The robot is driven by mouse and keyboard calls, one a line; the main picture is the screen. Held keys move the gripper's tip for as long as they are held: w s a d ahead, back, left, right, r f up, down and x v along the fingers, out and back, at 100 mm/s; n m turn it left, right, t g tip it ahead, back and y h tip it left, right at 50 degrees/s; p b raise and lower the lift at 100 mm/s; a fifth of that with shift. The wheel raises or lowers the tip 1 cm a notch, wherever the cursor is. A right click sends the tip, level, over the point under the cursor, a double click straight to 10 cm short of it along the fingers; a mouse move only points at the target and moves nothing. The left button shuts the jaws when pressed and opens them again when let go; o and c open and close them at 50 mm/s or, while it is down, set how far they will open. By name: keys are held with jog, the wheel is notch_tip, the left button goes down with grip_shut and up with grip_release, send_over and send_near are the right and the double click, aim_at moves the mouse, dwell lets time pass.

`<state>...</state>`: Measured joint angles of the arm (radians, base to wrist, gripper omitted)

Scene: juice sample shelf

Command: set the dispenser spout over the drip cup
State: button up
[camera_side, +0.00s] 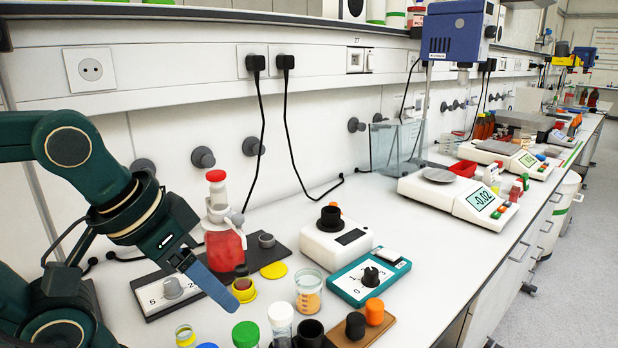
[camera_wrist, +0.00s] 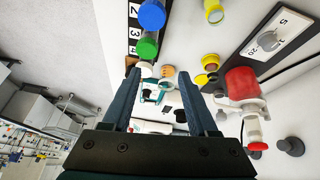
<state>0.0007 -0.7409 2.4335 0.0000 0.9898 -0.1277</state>
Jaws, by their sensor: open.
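The dispenser (camera_side: 225,245) is a bottle of red liquid with a white head and a red cap, upright on a dark board. It also shows in the wrist view (camera_wrist: 242,85). Its white spout (camera_side: 237,218) sticks out from the head towards the right in the side view. A yellow cup (camera_side: 243,291), probably the drip cup, is in front of the bottle; I cannot tell whether the spout is above it. My gripper (camera_side: 232,303) is open, low and in front-left of the bottle. In the wrist view its fingers (camera_wrist: 158,71) are apart with nothing held, and the dispenser is outside them.
A yellow disc (camera_side: 274,270) lies right of the bottle. A glass beaker (camera_side: 309,291) of orange liquid, a teal dial box (camera_side: 369,278) and a white device (camera_side: 336,238) stand farther right. Several capped vials (camera_side: 246,335) line the front.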

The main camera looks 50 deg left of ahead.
jog(key=shift+f+m, duration=0.4)
jog(key=shift+f, duration=0.1)
jog(key=shift+s, duration=0.1)
jog(key=w+a+r+n+g, duration=0.1)
jog(key=w+a+r+n, duration=0.15)
jog(key=r+n, duration=0.4)
jog(key=n+g, duration=0.4)
jog(key=n, duration=0.6)
send_near(238, 215)
notch_tip(238, 215, down, 3)
jog(key=shift+w+d+f, duration=0.1)
jog(key=shift+w, duration=0.05)
jog(key=shift+a+f, duration=0.2)
jog(key=shift+f, duration=2.45)
